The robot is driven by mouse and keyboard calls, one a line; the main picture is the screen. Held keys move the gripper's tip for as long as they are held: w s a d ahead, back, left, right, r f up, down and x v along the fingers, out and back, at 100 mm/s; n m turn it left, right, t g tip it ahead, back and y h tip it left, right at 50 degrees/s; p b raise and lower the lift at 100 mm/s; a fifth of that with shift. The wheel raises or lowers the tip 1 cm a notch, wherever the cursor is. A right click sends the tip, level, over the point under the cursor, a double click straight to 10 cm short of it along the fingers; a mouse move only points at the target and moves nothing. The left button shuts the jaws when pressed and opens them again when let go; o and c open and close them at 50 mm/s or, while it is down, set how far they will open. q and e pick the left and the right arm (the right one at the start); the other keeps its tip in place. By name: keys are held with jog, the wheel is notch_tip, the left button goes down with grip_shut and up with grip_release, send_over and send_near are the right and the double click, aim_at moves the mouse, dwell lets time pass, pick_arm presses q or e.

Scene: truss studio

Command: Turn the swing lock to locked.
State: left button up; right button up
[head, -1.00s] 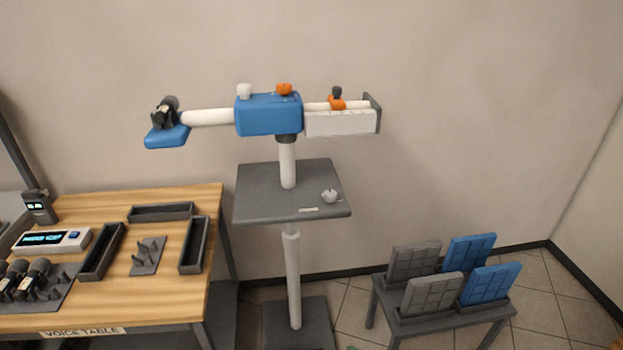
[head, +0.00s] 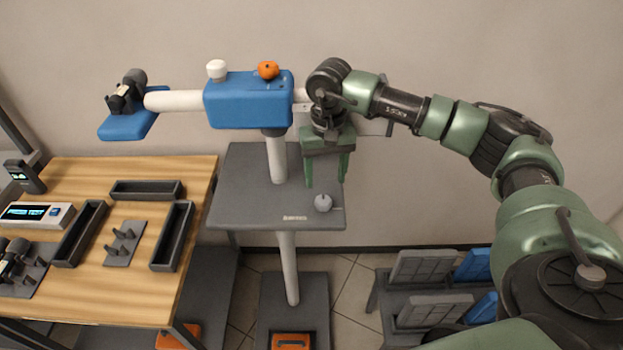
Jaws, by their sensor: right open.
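A small pale grey knob (head: 323,203) sits near the front right of the grey plate (head: 245,190) on the stand's column. A small white label lies to its left; its print is too small to read, so I cannot tell for sure that this is the swing lock. My right gripper (head: 326,183) points down just above and behind this knob in the picture. Its green fingers are apart with nothing between them. An orange knob (head: 268,70) and a white knob (head: 217,70) sit on the blue head (head: 250,102). My left gripper is out of view.
A pale bar (head: 180,101) runs left from the blue head to a blue pad (head: 128,126) bearing a dark device. A wooden table (head: 140,290) with dark trays stands left. Grey and blue panels stand on a low rack at lower right.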

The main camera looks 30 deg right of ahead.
aim_at(323, 200)
jog(key=f, duration=0.1)
jog(key=f+p, duration=0.1)
jog(key=f, duration=0.1)
jog(key=shift+s+a, duration=0.2)
jog(key=shift+a, duration=0.15)
jog(key=f, duration=0.1)
jog(key=f+p, duration=0.1)
jog(key=f, duration=0.1)
jog(key=shift+w+d+f, duration=0.1)
jog(key=shift+d+f, duration=0.1)
jog(key=shift+f, duration=0.5)
jog(key=c, duration=1.2)
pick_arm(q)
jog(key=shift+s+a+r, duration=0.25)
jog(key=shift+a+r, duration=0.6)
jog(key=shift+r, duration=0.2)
pick_arm(e)
grip_shut()
